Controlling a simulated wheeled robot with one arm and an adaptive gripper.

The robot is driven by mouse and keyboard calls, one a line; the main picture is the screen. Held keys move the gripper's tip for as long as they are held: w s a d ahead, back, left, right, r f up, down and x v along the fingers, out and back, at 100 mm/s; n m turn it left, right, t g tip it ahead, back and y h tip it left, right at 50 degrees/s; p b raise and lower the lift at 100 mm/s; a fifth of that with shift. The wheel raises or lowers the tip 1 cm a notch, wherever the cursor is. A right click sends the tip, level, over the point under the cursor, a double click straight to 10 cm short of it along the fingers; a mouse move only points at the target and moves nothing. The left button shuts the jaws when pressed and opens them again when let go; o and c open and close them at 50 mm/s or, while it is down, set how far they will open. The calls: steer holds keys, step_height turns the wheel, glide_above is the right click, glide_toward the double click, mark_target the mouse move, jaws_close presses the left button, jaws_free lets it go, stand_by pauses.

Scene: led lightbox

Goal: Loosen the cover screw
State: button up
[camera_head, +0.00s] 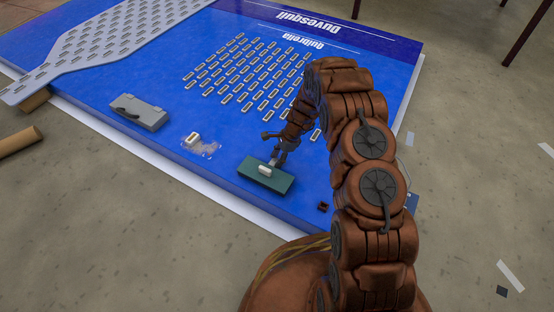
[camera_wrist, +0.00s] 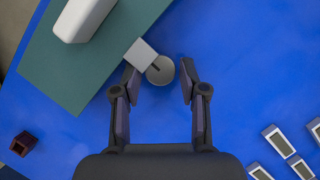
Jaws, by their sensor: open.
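The screw (camera_wrist: 161,72) shows in the wrist view as a round grey head with a dark slot. It sits at the edge of a teal plate (camera_wrist: 75,85), beside a light grey square tab (camera_wrist: 140,52) that it touches or overlaps. My gripper (camera_wrist: 160,69) is open, with one fingertip on each side of the screw head and a gap on both sides. The left fingertip is close to the tab. In the head view the teal plate (camera_head: 280,182) lies on the blue panel near its front edge, with my gripper (camera_head: 278,157) just behind it. I cannot make out the screw there.
A white block (camera_head: 265,169) sits on the teal plate. A small dark red cube (camera_head: 322,206) lies to the right. A grey box (camera_head: 138,112) and a white piece (camera_head: 192,140) among crumbs lie to the left. Rows of small LED pieces (camera_head: 250,75) cover the panel behind.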

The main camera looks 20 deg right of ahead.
jaws_close()
stand_by(0.3)
steer(key=shift+r+p, duration=0.15)
steer(key=shift+p, duration=0.45)
steer(key=n+p, duration=0.2)
steer(key=shift+r+g+p, duration=0.15)
steer(key=shift+g+p, duration=0.25)
steer(key=n+g+p, duration=0.1)
steer(key=n+p, duration=0.3)
steer(key=shift+w+a+n+g+h, duration=0.1)
steer(key=shift+w+n+g+h, duration=0.1)
steer(key=shift+n+g+h, duration=0.15)
steer(key=n, duration=0.1)
steer(key=n+g+p, duration=0.1)
steer(key=n, duration=0.1)
steer(key=n+h+p, duration=0.1)
steer(key=shift+w+a+f+n, duration=0.1)
steer(key=shift+f+n, duration=0.15)
steer(key=n+h, duration=0.1)
steer(key=n, duration=0.1)
steer(key=n+g+h+p, duration=0.1)
steer(key=n, duration=0.2)
steer(key=shift+a, duration=0.15)
steer(key=shift+n, duration=0.3)
